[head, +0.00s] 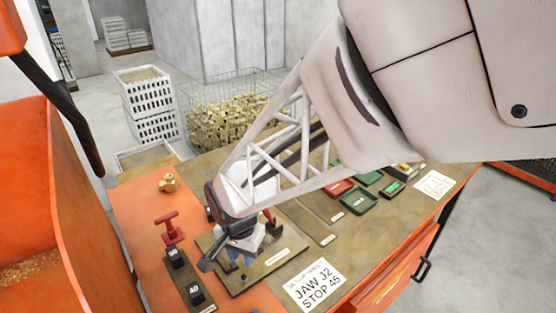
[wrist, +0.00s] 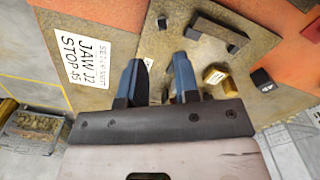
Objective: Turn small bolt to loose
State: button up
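My gripper (head: 240,254) is low over a tan metal plate (head: 283,247) on the workbench. In the wrist view my gripper (wrist: 161,72) has its two blue-grey fingers apart with bare plate showing between them, so it is open and empty. On the plate in the wrist view is a long dark block (wrist: 221,32), just beyond the right finger, with small dark pieces near it. I cannot tell which of these is the small bolt. In the head view my gripper hides much of the plate, and a red lever (head: 270,219) shows behind it.
A red T-handle (head: 171,227) and black numbered blocks (head: 195,293) stand left of the plate. A brass fitting (head: 168,183) lies farther back. Red and green trays (head: 358,203) lie to the right.

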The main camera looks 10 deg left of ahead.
aim_at(243, 274)
jog(key=shift+a+f, duration=0.15)
jog(key=shift+a, duration=0.05)
dwell(0.3)
jog(key=shift+f, duration=3.9)
jog(key=shift+c, duration=0.3)
grip_shut()
